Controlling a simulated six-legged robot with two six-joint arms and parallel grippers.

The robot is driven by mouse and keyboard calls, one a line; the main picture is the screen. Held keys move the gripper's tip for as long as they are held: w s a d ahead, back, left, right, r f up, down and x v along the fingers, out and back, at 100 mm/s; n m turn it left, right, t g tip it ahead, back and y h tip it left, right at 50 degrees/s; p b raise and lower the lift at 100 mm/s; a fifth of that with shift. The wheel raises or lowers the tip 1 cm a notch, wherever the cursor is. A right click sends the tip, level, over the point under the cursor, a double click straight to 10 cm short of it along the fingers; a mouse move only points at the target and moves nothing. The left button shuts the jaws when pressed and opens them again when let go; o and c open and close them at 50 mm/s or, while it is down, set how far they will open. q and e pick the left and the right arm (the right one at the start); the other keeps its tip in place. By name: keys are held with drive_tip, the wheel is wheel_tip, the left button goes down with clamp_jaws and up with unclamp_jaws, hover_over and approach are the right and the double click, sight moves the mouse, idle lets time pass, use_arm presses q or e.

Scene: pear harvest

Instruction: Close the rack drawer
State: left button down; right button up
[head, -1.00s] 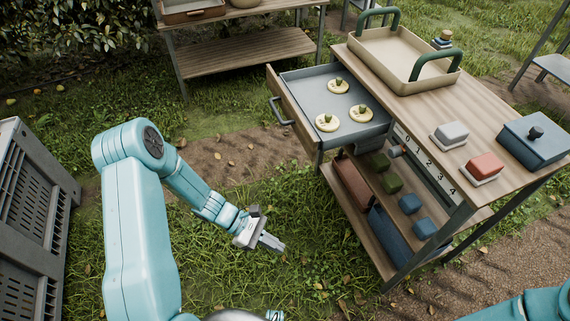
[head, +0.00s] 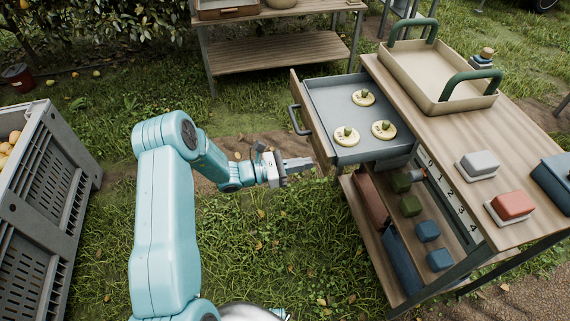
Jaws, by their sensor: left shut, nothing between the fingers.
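The rack drawer (head: 340,98) is pulled out to the left from under the top of the wooden rack (head: 450,128). Its wooden front has a dark grey handle (head: 299,119). Several cream discs with green tops lie in it, one of them near the front (head: 346,137). My left gripper (head: 308,164) is shut and empty. Its fingertips point right and lie close below the lower end of the drawer front in the picture; I cannot tell whether they touch it. My right gripper is not in view.
A beige tray with green handles (head: 440,103), a grey block (head: 478,165), a red block (head: 512,205) and a blue box (head: 555,180) stand on the rack top. Lower shelves hold green and blue blocks (head: 427,231). A grey crate (head: 40,190) stands at left. Grass lies between.

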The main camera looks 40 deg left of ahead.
use_arm(q)
drive_tip(key=shift+x, duration=1.4)
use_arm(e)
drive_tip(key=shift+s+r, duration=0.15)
